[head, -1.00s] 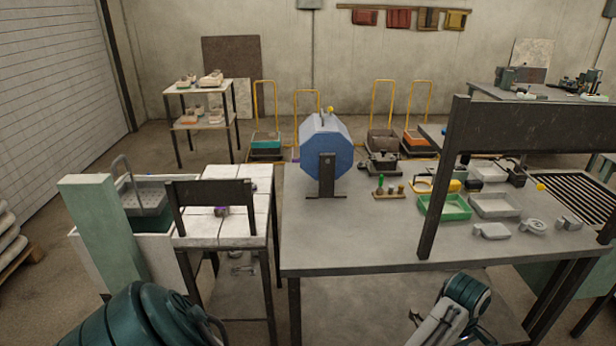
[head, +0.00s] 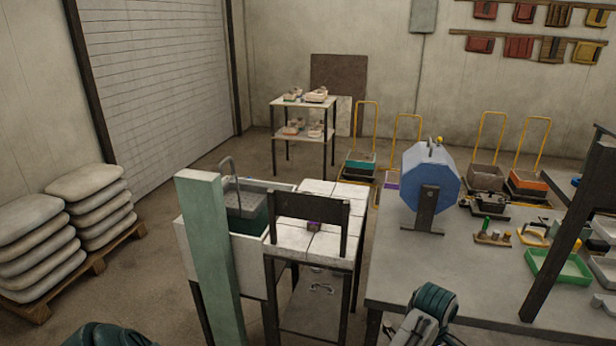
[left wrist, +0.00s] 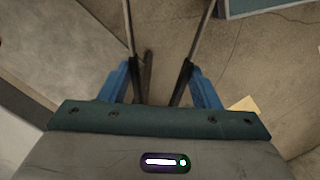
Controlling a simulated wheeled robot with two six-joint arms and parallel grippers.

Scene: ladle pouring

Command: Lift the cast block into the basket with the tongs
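The cast block (head: 314,226), small and dark purple-brown, lies on the white tiled top (head: 292,240) of a small stand, seen beneath a dark crossbar. The grey perforated basket (head: 241,197), with a tall handle, sits in a green tank left of it. Small metal pieces (head: 321,288) lie on the stand's lower shelf; I cannot tell if they are the tongs. My left gripper (left wrist: 160,72) shows blue fingers apart, with floor visible between them. Thin grey rods line up with the fingers; what they are is unclear. My right gripper is out of view; only part of that arm shows.
A pale green post (head: 210,260) stands in front of the tank. The dark crossbar (head: 308,206) spans the stand's front. A grey workbench (head: 400,265) with a blue drum (head: 430,178) is at the right.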

